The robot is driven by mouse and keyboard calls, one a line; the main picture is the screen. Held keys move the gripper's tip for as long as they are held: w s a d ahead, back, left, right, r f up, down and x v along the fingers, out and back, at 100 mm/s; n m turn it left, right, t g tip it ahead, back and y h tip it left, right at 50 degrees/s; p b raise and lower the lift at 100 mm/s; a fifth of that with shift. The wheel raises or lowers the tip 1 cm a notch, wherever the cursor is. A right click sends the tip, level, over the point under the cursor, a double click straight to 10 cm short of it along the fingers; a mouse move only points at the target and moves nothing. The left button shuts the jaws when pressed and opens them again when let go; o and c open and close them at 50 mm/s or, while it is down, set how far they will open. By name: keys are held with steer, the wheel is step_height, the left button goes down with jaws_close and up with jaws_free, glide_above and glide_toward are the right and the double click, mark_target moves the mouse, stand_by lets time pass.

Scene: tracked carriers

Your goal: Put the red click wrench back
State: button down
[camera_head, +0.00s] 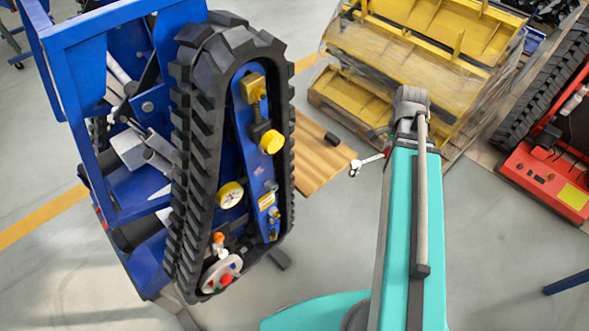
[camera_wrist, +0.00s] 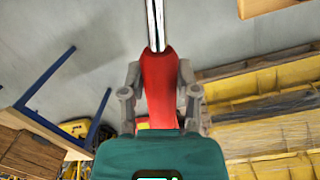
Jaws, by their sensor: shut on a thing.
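The red click wrench (camera_wrist: 159,85) is in my gripper (camera_wrist: 160,76) in the wrist view. The two grey fingers press on its red handle from both sides. Its bright metal shaft points away, towards the top of the picture, and the far end is cut off. In the head view the wrench's silver head (camera_head: 355,168) sticks out to the left of my turquoise arm, in the air in front of the wooden tabletop's right corner. My gripper itself is hidden behind the arm there.
A blue tracked carrier (camera_head: 265,160) stands at the left. Behind it is a wooden tabletop (camera_head: 312,165) with a small black block (camera_head: 332,138). Wrapped yellow parts (camera_head: 400,60) lie stacked on a pallet behind my arm. A red tracked machine (camera_head: 545,180) stands at the right.

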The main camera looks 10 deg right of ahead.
steer(key=w+a+f+n+b, duration=0.2)
steer(key=w+a+n+b, duration=0.1)
steer(key=w+a, duration=1.3)
steer(key=a, duration=0.2)
steer(key=shift+a+f+n+g, duration=0.3)
steer(key=shift+f+n, duration=0.1)
steer(key=shift+w, duration=0.1)
step_height(320, 180, down, 6)
steer(key=b, duration=0.6)
steer(key=shift+f, duration=0.2)
steer(key=shift+f+b, duration=1.85)
steer(key=shift+b, duration=0.1)
steer(key=shift+f, duration=0.1)
